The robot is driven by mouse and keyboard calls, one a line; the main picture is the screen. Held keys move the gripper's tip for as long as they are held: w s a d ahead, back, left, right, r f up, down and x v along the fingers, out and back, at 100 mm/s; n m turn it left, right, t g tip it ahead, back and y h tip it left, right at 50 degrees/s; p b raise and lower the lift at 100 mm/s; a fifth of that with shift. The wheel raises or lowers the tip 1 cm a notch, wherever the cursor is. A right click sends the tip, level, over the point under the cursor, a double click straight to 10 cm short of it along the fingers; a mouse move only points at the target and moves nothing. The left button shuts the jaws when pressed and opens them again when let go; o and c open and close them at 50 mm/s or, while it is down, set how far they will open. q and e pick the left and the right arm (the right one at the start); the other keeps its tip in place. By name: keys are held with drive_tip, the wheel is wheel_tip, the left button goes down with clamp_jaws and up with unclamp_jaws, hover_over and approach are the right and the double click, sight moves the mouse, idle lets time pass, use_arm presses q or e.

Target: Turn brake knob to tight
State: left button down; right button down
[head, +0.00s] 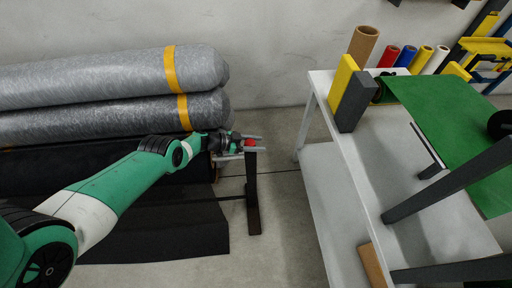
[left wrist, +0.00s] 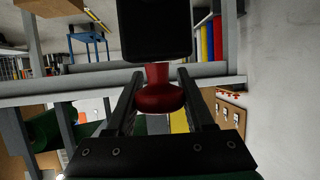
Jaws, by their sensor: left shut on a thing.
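The red brake knob (head: 250,142) is a small round knob at the top of a dark upright stand (head: 252,195), beside the dark roll. My left gripper (head: 252,146) reaches in from the left and has its fingers around the knob. In the left wrist view the red knob (left wrist: 160,97) sits between the two dark fingers of the left gripper (left wrist: 160,88), with its narrower neck running to a black block (left wrist: 155,30). The gripper is shut on the knob. No tight or loose mark on the knob can be read. My right gripper does not show.
Wrapped grey rolls (head: 110,78) with yellow bands are stacked at the left by the wall. A white table (head: 375,165) stands at the right with a green sheet (head: 450,130), a yellow block (head: 342,85) and a grey block (head: 355,102). Bare floor lies between stand and table.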

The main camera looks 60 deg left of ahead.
use_arm(q)
drive_tip(key=shift+d+r+m+g+h+b, duration=0.15)
drive_tip(key=shift+m+g+h+b, duration=0.15)
drive_tip(key=shift+m+h+b, duration=0.6)
drive_tip(key=shift+c, duration=1.6)
unclamp_jaws()
drive_tip(key=s+d+r+p, duration=0.35)
drive_tip(key=r+p, duration=0.65)
drive_tip(key=p, duration=0.6)
drive_tip(key=s+d+r+p, duration=0.2)
drive_tip(key=s+d+p, duration=0.4)
drive_tip(key=p, duration=0.4)
drive_tip(key=shift+s+d+r, duration=0.15)
drive_tip(key=shift+d+r, duration=0.2)
drive_tip(key=shift+r, duration=0.05)
